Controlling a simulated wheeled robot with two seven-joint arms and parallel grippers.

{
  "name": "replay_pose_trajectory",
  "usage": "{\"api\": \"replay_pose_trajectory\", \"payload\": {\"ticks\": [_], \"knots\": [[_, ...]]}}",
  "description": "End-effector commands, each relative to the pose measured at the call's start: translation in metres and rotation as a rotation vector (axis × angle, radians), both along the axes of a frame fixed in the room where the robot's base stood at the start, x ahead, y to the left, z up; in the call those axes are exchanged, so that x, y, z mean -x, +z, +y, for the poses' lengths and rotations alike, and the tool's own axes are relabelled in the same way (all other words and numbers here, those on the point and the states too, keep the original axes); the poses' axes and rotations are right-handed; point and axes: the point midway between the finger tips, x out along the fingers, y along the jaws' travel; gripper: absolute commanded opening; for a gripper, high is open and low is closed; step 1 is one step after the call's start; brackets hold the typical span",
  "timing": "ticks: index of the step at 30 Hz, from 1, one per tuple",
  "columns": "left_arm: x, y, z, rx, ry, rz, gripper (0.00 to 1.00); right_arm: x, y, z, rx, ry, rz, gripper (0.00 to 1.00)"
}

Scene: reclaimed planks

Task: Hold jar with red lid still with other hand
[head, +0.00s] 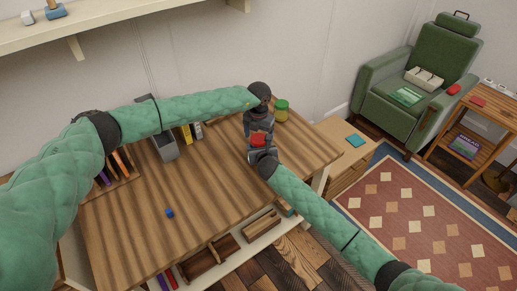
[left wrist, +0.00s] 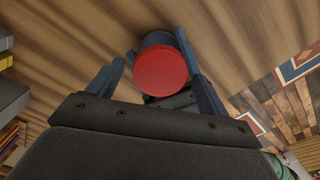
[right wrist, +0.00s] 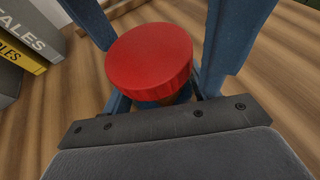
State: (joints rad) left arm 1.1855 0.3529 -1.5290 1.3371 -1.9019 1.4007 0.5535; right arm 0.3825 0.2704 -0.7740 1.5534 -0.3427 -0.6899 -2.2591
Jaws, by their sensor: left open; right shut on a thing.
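The jar with the red lid (head: 258,140) is above the table, between my two grippers. Its lid fills the middle of the right wrist view (right wrist: 150,58) and also shows in the left wrist view (left wrist: 161,71); its body is mostly hidden. My right gripper (head: 261,153) comes from the near right side and is shut on the jar below the lid. My left gripper (head: 259,128) comes down from the far side and is open, with its fingers apart on either side of the jar. I cannot tell whether they touch it.
A green-topped jar (head: 281,110) stands on the table (head: 200,190) just right of my left forearm. Books (right wrist: 22,50) and a grey box (head: 165,146) stand toward the back. A small blue object (head: 170,212) lies nearer the front, with clear tabletop around it.

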Motion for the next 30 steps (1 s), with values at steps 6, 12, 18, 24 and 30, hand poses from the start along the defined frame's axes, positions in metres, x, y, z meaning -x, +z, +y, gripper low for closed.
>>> {"api": "replay_pose_trajectory", "payload": {"ticks": [6,12,18,24,30], "knots": [[-0.001,0.024,0.0,0.001,0.0,-0.003,0.79,0.0,0.0,0.0,0.0,0.0,0.0,0.0],[0.0,0.041,0.0,0.001,0.0,-0.002,0.79,0.0,0.0,0.0,0.0,0.0,-0.001,0.0],[0.0,0.042,0.0,0.0,0.001,-0.001,0.79,0.0,0.0,0.0,0.0,0.0,0.0,0.0],[0.001,0.045,-0.002,0.002,0.028,0.001,0.75,0.0,0.0,0.0,0.0,0.0,-0.001,0.0],[0.002,0.061,-0.005,0.004,0.163,0.002,0.75,0.0,0.0,0.0,0.0,0.0,-0.001,0.0]]}}
